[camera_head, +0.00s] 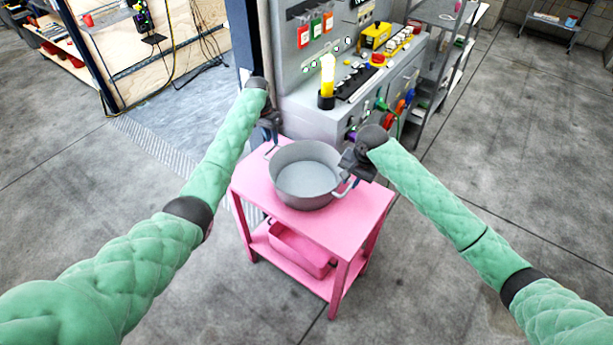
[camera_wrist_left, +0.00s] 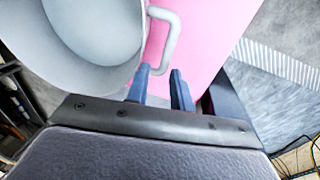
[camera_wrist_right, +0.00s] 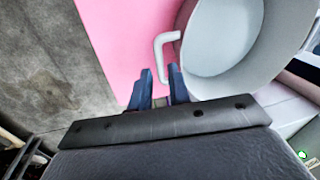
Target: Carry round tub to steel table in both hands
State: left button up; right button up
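The round grey tub (camera_head: 306,176) stands upright and empty on a pink table (camera_head: 365,210). It has a light loop handle on each side. My left gripper (camera_head: 271,132) is at the tub's far-left handle; in the left wrist view its fingers (camera_wrist_left: 160,88) are apart, with the handle (camera_wrist_left: 169,38) just beyond their tips. I cannot tell which surface is the steel table.
A pink bin (camera_head: 300,252) sits on the lower shelf. A metal shelf rack (camera_head: 445,62) is at the back right. Concrete floor is clear on both sides.

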aim_at(348, 189)
pick_arm(q)
jog(key=shift+w+a, duration=0.35)
jog(key=shift+a, duration=0.05)
pick_arm(e)
jog(key=shift+w+d+m, duration=0.35)
jog(key=shift+w+m, duration=0.05)
jog(key=shift+m, duration=0.1)
